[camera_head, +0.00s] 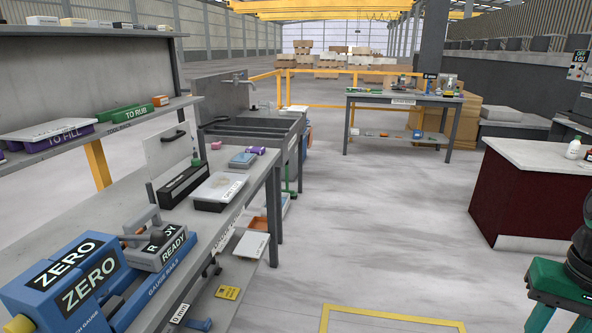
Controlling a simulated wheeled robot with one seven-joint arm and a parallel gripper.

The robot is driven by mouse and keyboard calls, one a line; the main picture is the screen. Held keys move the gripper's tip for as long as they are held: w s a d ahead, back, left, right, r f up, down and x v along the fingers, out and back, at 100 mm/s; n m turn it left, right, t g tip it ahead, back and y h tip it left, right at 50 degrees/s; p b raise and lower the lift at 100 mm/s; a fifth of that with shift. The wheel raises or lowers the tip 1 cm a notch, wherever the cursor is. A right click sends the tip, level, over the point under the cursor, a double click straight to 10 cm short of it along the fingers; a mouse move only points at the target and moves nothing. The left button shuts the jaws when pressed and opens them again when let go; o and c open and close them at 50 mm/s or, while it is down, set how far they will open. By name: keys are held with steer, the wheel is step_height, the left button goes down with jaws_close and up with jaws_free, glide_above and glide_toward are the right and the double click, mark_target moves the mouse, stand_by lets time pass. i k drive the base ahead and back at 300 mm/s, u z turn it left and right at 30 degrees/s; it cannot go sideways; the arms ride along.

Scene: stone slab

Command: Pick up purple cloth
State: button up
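A small purple item (256,150), which may be the purple cloth, lies near the far right corner of the left workbench (262,172). It is too small to tell its folds or material. A blue item (242,160) lies just in front of it, and a small pink item (216,145) is to its left. My gripper is not in view.
A black-and-white tray (220,192) and a blue ZERO gauge (75,285) stand nearer on the bench. A sink (250,125) adjoins behind. A green and black object (562,280) is at right. The middle floor (370,240) is clear.

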mark_target(258, 150)
steer(key=z, duration=0.3)
steer(key=i, duration=2.3)
steer(key=u, duration=0.6)
steer(key=i, duration=1.3)
steer(key=u, duration=0.55)
